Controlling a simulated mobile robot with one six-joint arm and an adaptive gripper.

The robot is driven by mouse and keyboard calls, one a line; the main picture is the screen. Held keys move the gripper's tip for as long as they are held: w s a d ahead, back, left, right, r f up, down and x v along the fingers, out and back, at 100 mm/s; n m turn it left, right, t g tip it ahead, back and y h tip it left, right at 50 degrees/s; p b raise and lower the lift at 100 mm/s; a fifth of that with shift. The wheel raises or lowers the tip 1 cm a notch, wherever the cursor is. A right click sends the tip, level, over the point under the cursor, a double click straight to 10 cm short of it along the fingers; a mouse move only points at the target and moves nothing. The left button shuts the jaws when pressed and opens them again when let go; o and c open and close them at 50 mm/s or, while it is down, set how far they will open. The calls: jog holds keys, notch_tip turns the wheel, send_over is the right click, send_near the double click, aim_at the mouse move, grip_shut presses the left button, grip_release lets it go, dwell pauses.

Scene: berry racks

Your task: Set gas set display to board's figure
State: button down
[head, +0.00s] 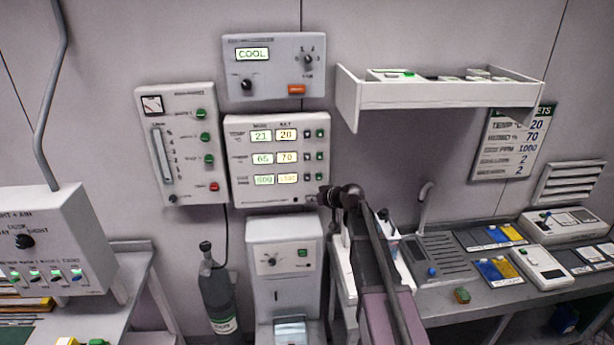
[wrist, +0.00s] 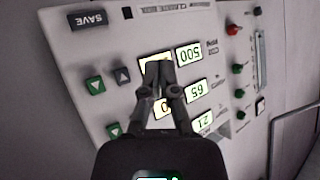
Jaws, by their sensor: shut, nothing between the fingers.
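The control panel (head: 278,197) on the wall has three rows of paired displays. Its lowest row is gas: the left display (head: 264,180) reads 500, and the amber set display (head: 288,178) is too blurred to read surely. In the wrist view, the panel (wrist: 110,48) appears upside down. My gripper (head: 308,199) is at the panel's lower right; its shut, empty fingers (wrist: 160,65) cover much of the gas set display (wrist: 147,58). Green and grey arrow buttons (wrist: 95,85) and a SAVE button (wrist: 88,19) lie beside them. The board (head: 510,145) lists 20, 70, PPM 1000, 2 and 2.
A COOL unit (head: 275,85) hangs above the panel and a flow-meter box (head: 182,110) at its left. A white shelf (head: 440,95) juts out at the upper right. A gas cylinder (head: 216,295) and a dispenser box (head: 284,235) stand below. The right bench (head: 440,310) carries trays and devices.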

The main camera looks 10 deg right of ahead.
aim_at(304, 180)
jog(key=shift+w+d+r, duration=0.15)
jog(key=shift+w+r, duration=0.25)
jog(key=shift+w, duration=0.1)
jog(key=shift+w, duration=0.1)
jog(key=w, duration=0.8)
jog(key=shift+w, duration=0.3)
jog(key=shift+w, duration=0.2)
dwell(1.5)
jog(key=shift+w, duration=0.25)
jog(key=shift+w, duration=0.45)
dwell(1.2)
jog(key=shift+s, duration=0.9)
jog(key=shift+s, duration=0.1)
